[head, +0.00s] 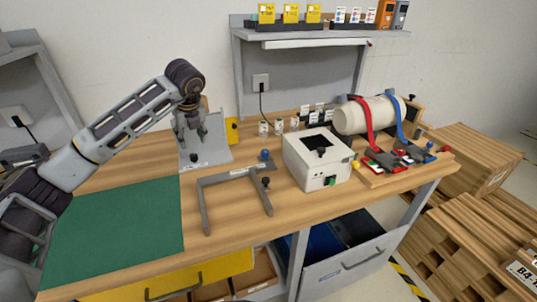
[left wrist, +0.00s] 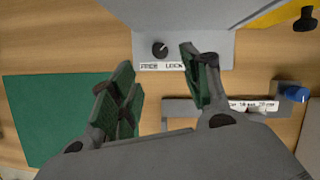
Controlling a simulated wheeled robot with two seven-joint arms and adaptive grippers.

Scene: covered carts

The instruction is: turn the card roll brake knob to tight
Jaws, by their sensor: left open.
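A white card roll (head: 366,115) lies at the right of the bench, with a red and a blue strap over it. A small black knob (head: 411,98) shows at its far right end; its setting is too small to read. My left gripper (head: 191,141) is open and empty, pointing down over a grey plate at the bench's left middle. In the left wrist view its green-padded fingers (left wrist: 157,68) are spread on either side of another black knob (left wrist: 160,49), labelled FREE and LOCK. Contact with that knob cannot be told. My right gripper is not in view.
A white box (head: 312,172) with a black piece on top stands mid-bench. A grey bracket frame (head: 205,205) and blue knob (head: 264,155) lie left of it. A green mat (head: 125,225) covers the left front.

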